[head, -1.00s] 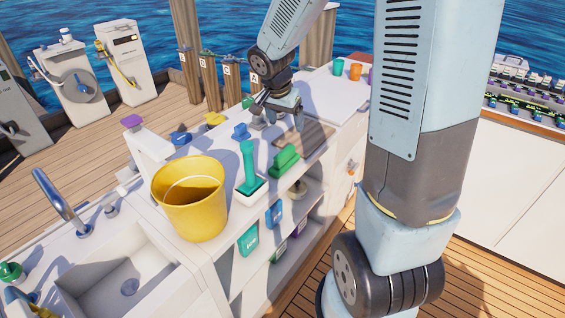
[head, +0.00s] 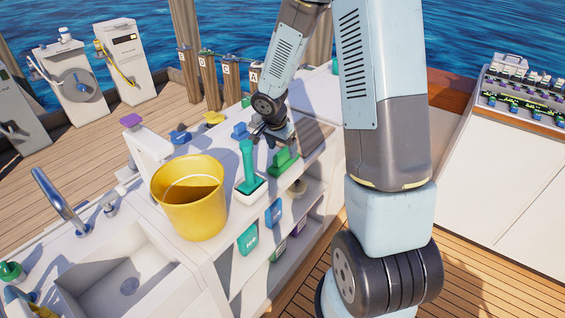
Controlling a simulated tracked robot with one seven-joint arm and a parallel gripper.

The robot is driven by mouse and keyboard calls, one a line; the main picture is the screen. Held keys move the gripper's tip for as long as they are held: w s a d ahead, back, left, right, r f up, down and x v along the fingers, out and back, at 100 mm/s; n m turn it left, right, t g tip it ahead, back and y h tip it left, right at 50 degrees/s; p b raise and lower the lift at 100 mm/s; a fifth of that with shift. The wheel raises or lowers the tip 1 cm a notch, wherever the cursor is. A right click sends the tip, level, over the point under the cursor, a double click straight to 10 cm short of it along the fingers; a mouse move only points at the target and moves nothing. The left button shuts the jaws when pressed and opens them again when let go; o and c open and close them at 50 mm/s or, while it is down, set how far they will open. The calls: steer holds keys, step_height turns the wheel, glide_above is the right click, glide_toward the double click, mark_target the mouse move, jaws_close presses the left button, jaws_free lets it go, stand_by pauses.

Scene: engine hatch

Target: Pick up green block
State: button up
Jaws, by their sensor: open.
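The green block (head: 283,164) sits on the white counter near its right-hand edge, beside a teal upright-handled tool. My gripper (head: 273,141) is open and points down just behind and above the green block. Its fingertips are small and partly hidden near the block's top, so I cannot tell whether they touch it. Nothing shows between the fingers.
A blue block (head: 240,131) lies behind the tool. Open shelves are below.

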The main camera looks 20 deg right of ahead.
mark_target(285, 157)
steer(key=shift+x, duration=2.95)
steer(key=c, duration=1.3)
steer(key=shift+r, duration=0.1)
